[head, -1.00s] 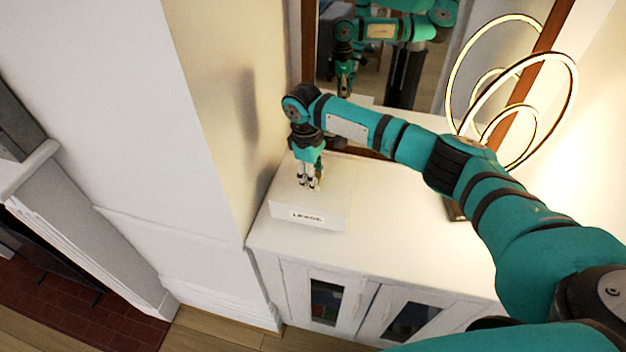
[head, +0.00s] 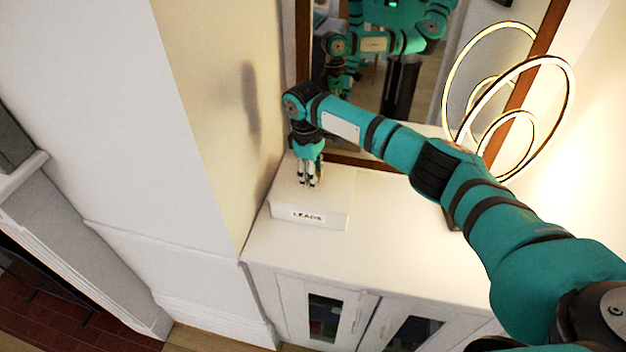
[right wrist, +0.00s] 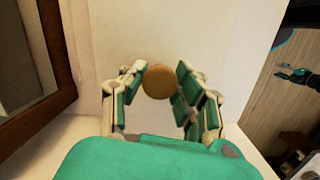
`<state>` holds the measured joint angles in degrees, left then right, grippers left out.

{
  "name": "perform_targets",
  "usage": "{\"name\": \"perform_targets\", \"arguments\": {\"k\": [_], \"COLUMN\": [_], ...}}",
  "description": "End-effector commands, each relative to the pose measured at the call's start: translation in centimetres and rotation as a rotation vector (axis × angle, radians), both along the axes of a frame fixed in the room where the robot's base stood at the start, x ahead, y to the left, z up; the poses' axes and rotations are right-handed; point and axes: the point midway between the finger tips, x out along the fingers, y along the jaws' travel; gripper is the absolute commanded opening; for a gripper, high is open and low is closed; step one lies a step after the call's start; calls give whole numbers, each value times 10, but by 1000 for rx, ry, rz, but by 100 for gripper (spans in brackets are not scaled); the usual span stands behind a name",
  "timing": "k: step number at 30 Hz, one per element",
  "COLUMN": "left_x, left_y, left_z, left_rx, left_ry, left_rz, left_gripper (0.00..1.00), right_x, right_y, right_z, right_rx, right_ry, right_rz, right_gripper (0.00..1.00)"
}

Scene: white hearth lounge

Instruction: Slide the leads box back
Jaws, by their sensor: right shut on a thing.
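The leads box (head: 335,211) is a low white box with a "LEADS" label on its front. It sits on the left part of the white cabinet top, close to the wall, in the head view. My right gripper (head: 308,185) reaches down onto the top of the box. The right wrist view shows its fingers (right wrist: 157,70) on both sides of a round tan knob (right wrist: 158,82), shut on it. The box top around the knob is pale, and its edges are hard to make out there.
The white cabinet (head: 400,245) has clear top space right of the box. A ring-shaped lamp (head: 545,60) stands at the right. A brown-framed mirror (head: 410,85) is behind, reflecting my body. A wall corner (head: 215,130) stands close on the left.

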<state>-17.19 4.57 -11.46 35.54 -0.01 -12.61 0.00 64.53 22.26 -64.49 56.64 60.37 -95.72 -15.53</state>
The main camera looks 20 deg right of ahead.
Motion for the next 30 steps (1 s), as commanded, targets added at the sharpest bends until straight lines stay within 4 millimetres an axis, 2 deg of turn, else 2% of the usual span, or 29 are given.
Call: {"name": "perform_targets", "arguments": {"k": [15,26,27,30], "left_x": [0,0,0,0], "left_y": [0,0,0,0], "left_z": [-18,-18,-18,-18], "left_rx": [0,0,0,0], "left_ry": [0,0,0,0], "left_rz": [0,0,0,0], "left_gripper": [40,40,40,40], "right_x": [18,19,19,19], "right_y": [-11,-13,-13,-13], "right_z": [0,1,1,1], "right_rx": [0,0,0,0], "right_ry": [-3,-1,-1,-1], "right_rz": [-2,0,0,-1], "right_gripper": [0,0,34,47]}}
